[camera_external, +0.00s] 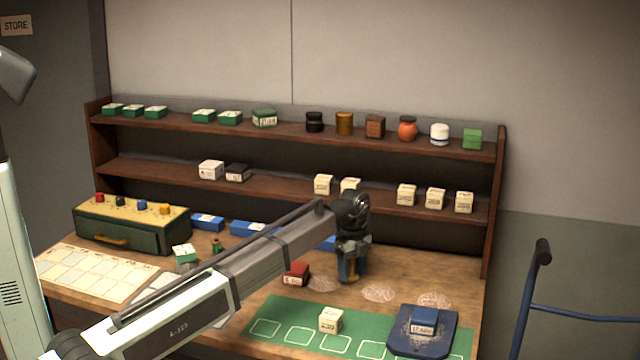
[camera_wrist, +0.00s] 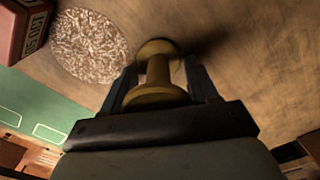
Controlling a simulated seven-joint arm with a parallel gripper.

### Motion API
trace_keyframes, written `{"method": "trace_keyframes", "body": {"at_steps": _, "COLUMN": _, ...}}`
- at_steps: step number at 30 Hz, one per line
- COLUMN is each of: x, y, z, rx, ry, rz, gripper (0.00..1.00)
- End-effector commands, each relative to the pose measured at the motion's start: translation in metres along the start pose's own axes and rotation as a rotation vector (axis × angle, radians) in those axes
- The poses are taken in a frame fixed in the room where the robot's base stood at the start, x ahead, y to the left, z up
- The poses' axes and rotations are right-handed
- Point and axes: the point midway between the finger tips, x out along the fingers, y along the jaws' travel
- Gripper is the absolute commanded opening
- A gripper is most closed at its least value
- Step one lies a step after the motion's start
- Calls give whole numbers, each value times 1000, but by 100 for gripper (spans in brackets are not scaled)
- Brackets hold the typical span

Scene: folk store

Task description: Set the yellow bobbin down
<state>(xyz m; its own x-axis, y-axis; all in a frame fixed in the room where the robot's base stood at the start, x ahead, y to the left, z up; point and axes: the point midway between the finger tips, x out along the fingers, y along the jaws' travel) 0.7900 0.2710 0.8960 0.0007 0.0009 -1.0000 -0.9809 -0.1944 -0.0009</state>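The yellow bobbin (camera_wrist: 158,72) is a spool with two flanges and a narrow waist, held between the fingers of my gripper (camera_wrist: 160,84) in the wrist view. In the external view my gripper (camera_external: 352,270) points down over the wooden table, right of the red box. Only a small yellow part of the bobbin (camera_external: 352,279) shows there between the fingertips. The bobbin is at or close to the tabletop; I cannot tell whether it touches.
A red box (camera_external: 296,273) stands left of my gripper. Pale round patches (camera_external: 378,293) lie on the table nearby. A green mat (camera_external: 283,310) with a cream box (camera_external: 331,320) and a blue tray (camera_external: 440,345) are in front. A two-tier shelf (camera_external: 270,185) stands behind.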

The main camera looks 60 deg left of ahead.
Motion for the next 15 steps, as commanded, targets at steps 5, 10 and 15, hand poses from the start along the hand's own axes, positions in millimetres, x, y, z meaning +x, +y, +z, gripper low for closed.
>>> {"method": "trace_keyframes", "body": {"at_steps": 5, "x": 0, "y": 0, "z": 0, "rx": 0, "ry": 0, "rz": 0, "gripper": 77}}
{"method": "trace_keyframes", "body": {"at_steps": 10, "x": 0, "y": 0, "z": 0, "rx": 0, "ry": 0, "rz": 0, "gripper": 79}}
{"method": "trace_keyframes", "body": {"at_steps": 15, "x": -3, "y": 0, "z": 0, "rx": 0, "ry": 0, "rz": 0, "gripper": 79}}
